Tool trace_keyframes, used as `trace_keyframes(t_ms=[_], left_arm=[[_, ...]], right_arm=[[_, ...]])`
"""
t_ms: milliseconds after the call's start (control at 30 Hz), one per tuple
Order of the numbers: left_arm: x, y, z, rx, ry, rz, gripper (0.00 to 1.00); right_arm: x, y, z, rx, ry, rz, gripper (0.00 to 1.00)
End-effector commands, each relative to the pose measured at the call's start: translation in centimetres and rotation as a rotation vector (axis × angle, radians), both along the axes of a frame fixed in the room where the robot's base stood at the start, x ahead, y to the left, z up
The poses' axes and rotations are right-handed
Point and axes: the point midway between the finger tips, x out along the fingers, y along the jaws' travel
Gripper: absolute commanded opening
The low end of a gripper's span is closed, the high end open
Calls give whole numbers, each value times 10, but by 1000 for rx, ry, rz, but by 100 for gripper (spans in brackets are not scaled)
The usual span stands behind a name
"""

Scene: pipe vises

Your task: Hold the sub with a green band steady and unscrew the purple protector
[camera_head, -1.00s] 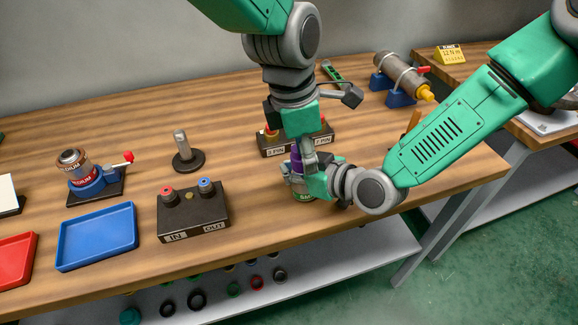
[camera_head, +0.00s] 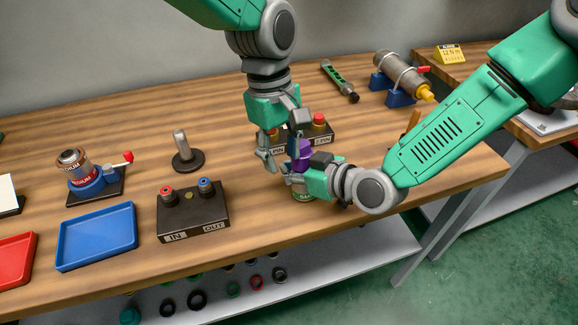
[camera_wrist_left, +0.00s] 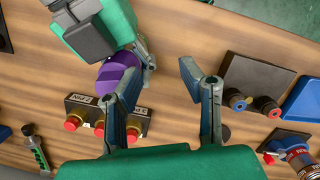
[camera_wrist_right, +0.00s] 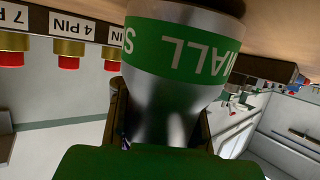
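The purple protector (camera_head: 303,149) stands upright on top of the sub with a green band (camera_head: 303,197), near the table's front edge. My right gripper (camera_head: 298,180) comes from the right and is shut around the sub. In the right wrist view its fingers flank the metal body of the sub below the green band (camera_wrist_right: 180,48). My left gripper (camera_head: 277,163) is open and empty, just left of the protector. In the left wrist view the protector (camera_wrist_left: 118,76) shows behind and beside one finger of the left gripper (camera_wrist_left: 165,62), outside the gap.
A pin-labelled block (camera_head: 318,132) with red-topped posts stands just behind the sub. An IN/OUT block (camera_head: 193,212), a round-based post (camera_head: 183,152), a blue tray (camera_head: 97,236) and a vise with a can (camera_head: 88,178) lie to the left. Bare table separates them.

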Motion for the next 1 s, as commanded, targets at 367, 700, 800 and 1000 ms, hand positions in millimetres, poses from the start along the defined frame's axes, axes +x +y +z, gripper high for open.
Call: trace_keyframes(t_ms=[367, 700, 800, 1000], left_arm=[[15, 9, 0, -2, -1, -357, 35], [29, 14, 0, -2, 0, -679, 35], [35, 13, 0, -3, 0, -808, 35], [45, 13, 0, -3, 0, -1018, 35]], right_arm=[[-1, 0, -1, -2, 3, 1, 0], [-1, 0, -1, -2, 3, 1, 0], [-1, 0, -1, -2, 3, 1, 0], [-1, 0, -1, -2, 3, 1, 0]])
